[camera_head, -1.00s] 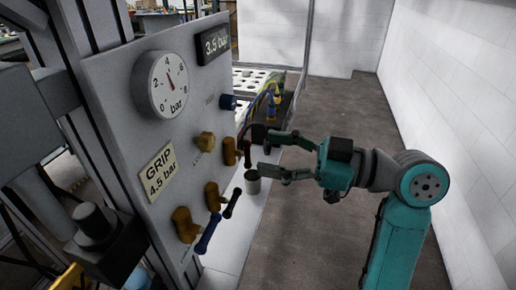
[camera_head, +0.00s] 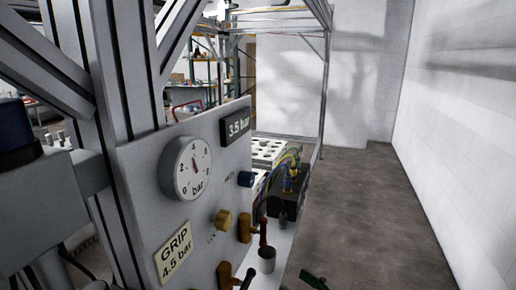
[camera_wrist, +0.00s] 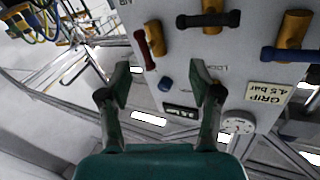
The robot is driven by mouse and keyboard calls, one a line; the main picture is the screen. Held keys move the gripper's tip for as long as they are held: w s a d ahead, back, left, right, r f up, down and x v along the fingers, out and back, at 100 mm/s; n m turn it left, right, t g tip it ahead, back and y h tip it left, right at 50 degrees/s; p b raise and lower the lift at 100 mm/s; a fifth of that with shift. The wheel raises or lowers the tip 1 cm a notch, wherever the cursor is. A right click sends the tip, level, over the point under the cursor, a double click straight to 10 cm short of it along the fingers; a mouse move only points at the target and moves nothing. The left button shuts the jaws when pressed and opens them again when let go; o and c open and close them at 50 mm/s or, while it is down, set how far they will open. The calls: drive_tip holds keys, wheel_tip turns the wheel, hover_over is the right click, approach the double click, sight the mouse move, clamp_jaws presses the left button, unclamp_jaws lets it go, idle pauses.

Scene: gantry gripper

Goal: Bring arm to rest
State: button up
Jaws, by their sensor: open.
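My gripper (camera_wrist: 167,84) is open and empty in the wrist view, its two dark fingers spread wide. It faces the grey control panel, which appears turned upside down there. In the head view, only a small dark green piece at the bottom edge shows, perhaps part of my gripper; the rest of my arm is out of frame. The panel (camera_head: 205,243) carries a round gauge (camera_head: 187,168), a display (camera_head: 236,126) reading 3.5 bar and a label (camera_head: 173,253) reading GRIP 4.5 bar.
Brass valves with a red handle (camera_wrist: 145,50), a black handle (camera_wrist: 207,19) and a blue handle (camera_wrist: 290,54) stick out from the panel. A frame (camera_head: 325,85) stands behind. Floor (camera_head: 365,215) at right is clear.

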drive_tip(key=s+d+f+m+t+h, duration=0.1)
drive_tip(key=s+d+f+m+h, duration=0.35)
drive_tip(key=s+f, duration=0.4)
drive_tip(key=s+d+f+m+t+h, duration=0.1)
drive_tip(key=s+d+f+m+h, duration=0.35)
drive_tip(key=f, duration=0.75)
drive_tip(key=s+d+n+h, duration=0.1)
drive_tip(key=s+h, duration=0.3)
drive_tip(key=s, duration=2.1)
drive_tip(key=shift+r+n, duration=0.45)
drive_tip(key=shift+n, duration=0.25)
